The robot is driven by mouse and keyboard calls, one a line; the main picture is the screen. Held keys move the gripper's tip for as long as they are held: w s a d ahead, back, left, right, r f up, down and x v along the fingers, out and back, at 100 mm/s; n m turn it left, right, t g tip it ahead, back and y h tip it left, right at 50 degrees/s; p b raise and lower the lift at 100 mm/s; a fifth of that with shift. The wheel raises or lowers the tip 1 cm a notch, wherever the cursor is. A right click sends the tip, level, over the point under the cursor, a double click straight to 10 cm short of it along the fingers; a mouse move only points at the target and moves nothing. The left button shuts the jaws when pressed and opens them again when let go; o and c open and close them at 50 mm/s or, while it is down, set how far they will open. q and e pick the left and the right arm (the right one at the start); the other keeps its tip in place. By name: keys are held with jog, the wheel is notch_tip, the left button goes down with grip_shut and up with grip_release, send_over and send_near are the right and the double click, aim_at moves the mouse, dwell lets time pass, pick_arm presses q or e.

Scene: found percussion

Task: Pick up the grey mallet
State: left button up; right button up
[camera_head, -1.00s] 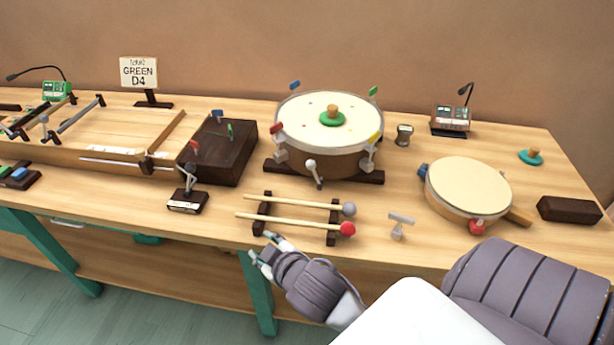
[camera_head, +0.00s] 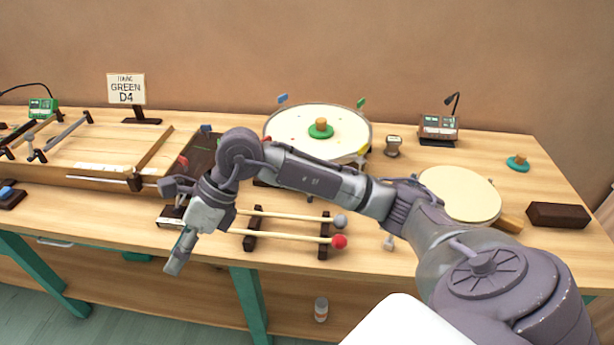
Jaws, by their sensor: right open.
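The grey mallet (camera_head: 341,221) lies across a small dark rack (camera_head: 323,252), its pale wooden stick pointing left. The red-headed mallet (camera_head: 339,241) lies parallel on the same rack, nearer the front edge. My right arm reaches across from the right, above the table. My right gripper (camera_head: 178,258) is open and empty, pointing down to the left of the mallets' stick ends, near the table's front edge. It is apart from the grey mallet's head. My left gripper is not in view.
My arm partly covers the big drum (camera_head: 318,126) and the dark box (camera_head: 203,152). A hand drum (camera_head: 460,194) and a dark block (camera_head: 558,215) are on the right. A wooden stringed frame (camera_head: 110,150) fills the left. A bottle (camera_head: 321,309) stands below the table.

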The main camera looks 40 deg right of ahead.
jog(key=w+d+h, duration=0.3)
jog(key=d+h, duration=0.3)
jog(key=d, duration=0.7)
jog(key=m+h, duration=0.2)
jog(key=h, duration=0.2)
send_near(274, 215)
jog(key=shift+w+d+f, duration=0.15)
jog(key=shift+d+f, duration=0.1)
jog(key=shift+f, duration=1.25)
jog(key=shift+w+d+f, duration=0.15)
jog(key=shift+d+f, duration=0.15)
jog(key=shift+f, duration=1.25)
jog(key=shift+w+d+f, duration=0.15)
jog(key=shift+d+f, duration=0.1)
jog(key=shift+f, duration=1.25)
grip_shut()
